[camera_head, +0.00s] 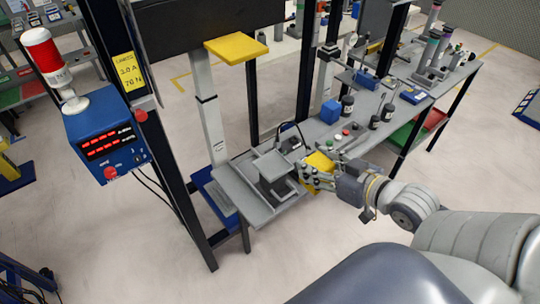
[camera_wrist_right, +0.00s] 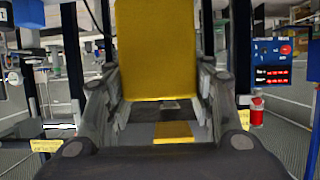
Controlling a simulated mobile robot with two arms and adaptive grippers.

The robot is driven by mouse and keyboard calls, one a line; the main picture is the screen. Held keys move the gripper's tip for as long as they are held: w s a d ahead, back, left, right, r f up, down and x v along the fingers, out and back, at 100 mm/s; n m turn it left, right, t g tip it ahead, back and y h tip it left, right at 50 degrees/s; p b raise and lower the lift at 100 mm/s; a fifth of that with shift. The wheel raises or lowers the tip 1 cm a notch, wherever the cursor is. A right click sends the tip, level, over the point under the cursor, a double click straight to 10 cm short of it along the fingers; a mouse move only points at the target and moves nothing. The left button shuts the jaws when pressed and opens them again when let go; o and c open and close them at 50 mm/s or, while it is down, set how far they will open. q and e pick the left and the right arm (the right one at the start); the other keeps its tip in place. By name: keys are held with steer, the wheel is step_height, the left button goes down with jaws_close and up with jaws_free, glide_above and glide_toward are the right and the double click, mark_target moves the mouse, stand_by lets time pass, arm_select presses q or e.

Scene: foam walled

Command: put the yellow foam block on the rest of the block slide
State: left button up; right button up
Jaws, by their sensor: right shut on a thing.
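The yellow foam block (camera_head: 319,160) is held in my right gripper (camera_head: 309,178), just right of a grey stepped fixture on the bench. In the right wrist view the yellow foam block (camera_wrist_right: 157,50) stands tall between the two fingers, which are shut on it. The grey stepped fixture (camera_head: 271,163), which looks like the block slide, has a flat top plate and a lower base. In the head view the fingers hide part of the block. I cannot tell whether the block touches the fixture. My left gripper is not in view.
A dark upright frame (camera_head: 175,130) carries a blue control box (camera_head: 105,138) on the left. A yellow plate (camera_head: 236,50) sits on a pale column behind the fixture. On the grey bench (camera_head: 350,140), a blue block (camera_head: 330,112) and dark bottles (camera_head: 347,105) stand beyond my gripper.

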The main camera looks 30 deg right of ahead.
steer(key=w, duration=0.4)
steer(key=shift+a+p, duration=0.25)
steer(key=shift+p, duration=0.1)
steer(key=p+x, duration=0.1)
steer(key=x, duration=0.2)
steer(key=a+p+x, duration=0.1)
steer(key=x, duration=0.3)
steer(key=p+x, duration=0.1)
steer(key=x, duration=0.3)
steer(key=shift+a+f+p, duration=0.15)
steer(key=shift+a+p, duration=0.15)
steer(key=shift+a, duration=0.15)
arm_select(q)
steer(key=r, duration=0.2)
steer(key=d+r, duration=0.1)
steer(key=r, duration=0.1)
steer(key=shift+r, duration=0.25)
arm_select(e)
steer(key=shift+f, duration=0.25)
steer(key=shift+f, duration=0.15)
steer(key=o, duration=1.1)
steer(key=shift+c, duration=0.2)
